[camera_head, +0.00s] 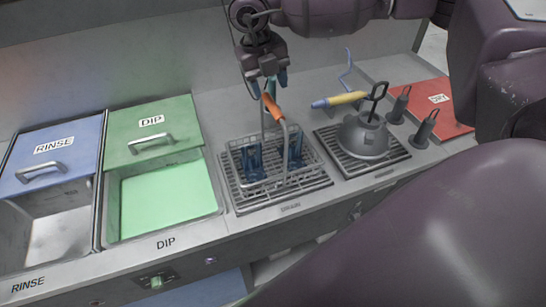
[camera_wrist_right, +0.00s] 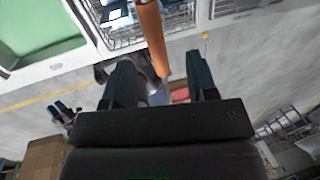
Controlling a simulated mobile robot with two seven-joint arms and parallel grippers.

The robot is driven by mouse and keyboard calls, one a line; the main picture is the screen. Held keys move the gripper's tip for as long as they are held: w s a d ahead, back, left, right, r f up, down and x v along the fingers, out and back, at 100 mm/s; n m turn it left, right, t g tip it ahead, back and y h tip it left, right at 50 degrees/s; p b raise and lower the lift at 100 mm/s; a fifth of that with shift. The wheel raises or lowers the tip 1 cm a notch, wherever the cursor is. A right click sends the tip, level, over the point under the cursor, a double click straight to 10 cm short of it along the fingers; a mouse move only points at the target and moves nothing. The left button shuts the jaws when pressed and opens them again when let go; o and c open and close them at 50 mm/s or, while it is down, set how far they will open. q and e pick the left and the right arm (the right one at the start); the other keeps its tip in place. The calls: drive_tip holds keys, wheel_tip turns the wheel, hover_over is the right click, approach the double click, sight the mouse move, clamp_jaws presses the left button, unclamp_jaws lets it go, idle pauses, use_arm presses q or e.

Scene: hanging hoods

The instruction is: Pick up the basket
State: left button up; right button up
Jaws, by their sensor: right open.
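The wire basket (camera_head: 305,158) stands on a drain grate and holds dark blue pieces. Its tall handle with an orange grip (camera_head: 272,106) rises above it and leans. My right gripper (camera_head: 269,84) points down just above and behind the grip's upper end. In the right wrist view the gripper (camera_wrist_right: 160,68) has its two dark fingers apart. The orange grip (camera_wrist_right: 150,35) reaches in between the fingertips there, and I cannot tell whether it touches them. Part of the basket (camera_wrist_right: 122,28) shows beyond. My left gripper is not in view.
The drain grate (camera_head: 232,197) is left of another grate (camera_head: 396,158) with a grey pot-like tool (camera_head: 364,138). A yellow-handled tool (camera_head: 340,99) lies behind. The open green DIP basin (camera_head: 168,200) and blue RINSE lid (camera_head: 58,155) are left, a red lid (camera_head: 436,105) right.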

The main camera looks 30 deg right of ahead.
sight(271, 103)
drive_tip(key=shift+s+d+f+p, duration=0.1)
drive_tip(key=shift+d+f+p, duration=0.1)
drive_tip(key=shift+f, duration=0.9)
drive_tip(key=shift+s+d+f+p, duration=0.1)
drive_tip(key=shift+f+p, duration=0.15)
drive_tip(key=shift+f, duration=0.9)
drive_tip(key=shift+d+f+p, duration=0.1)
drive_tip(key=shift+f+p, duration=0.1)
drive_tip(key=shift+f, duration=0.9)
clamp_jaws()
drive_tip(key=shift+r, duration=0.1)
